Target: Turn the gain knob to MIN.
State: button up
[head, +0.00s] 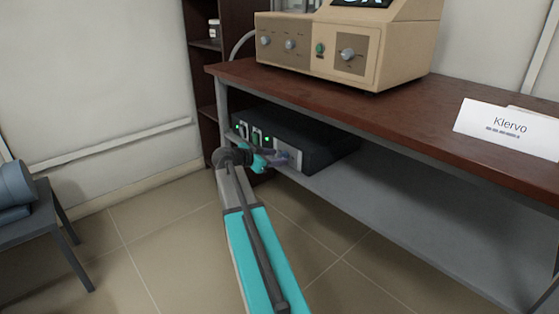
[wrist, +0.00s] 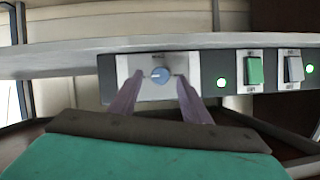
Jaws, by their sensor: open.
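A small round blue knob (wrist: 159,76) sits on a pale plate (wrist: 147,91) at one end of the dark box's front. A pale mark on the knob points roughly left in the wrist view, which looks upside down. The lettering by the knob is too small to read. My gripper (wrist: 158,75) is open, with one purple finger on each side of the knob; I cannot tell whether either touches it. In the head view my gripper (head: 277,157) reaches the front of the dark box (head: 318,143), and the knob is largely hidden there.
The box has lit green lamps and two rocker switches, one green (wrist: 255,67) and one grey (wrist: 293,67). It stands on the lower shelf (head: 390,190), under the brown tabletop (head: 420,110). A beige instrument (head: 385,45) with several knobs and a Klervo card (head: 508,127) stand above.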

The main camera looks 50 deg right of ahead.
aim_at(284, 156)
jog(key=shift+x, duration=1.15)
jog(key=c, duration=1)
jog(key=shift+c, duration=0.2)
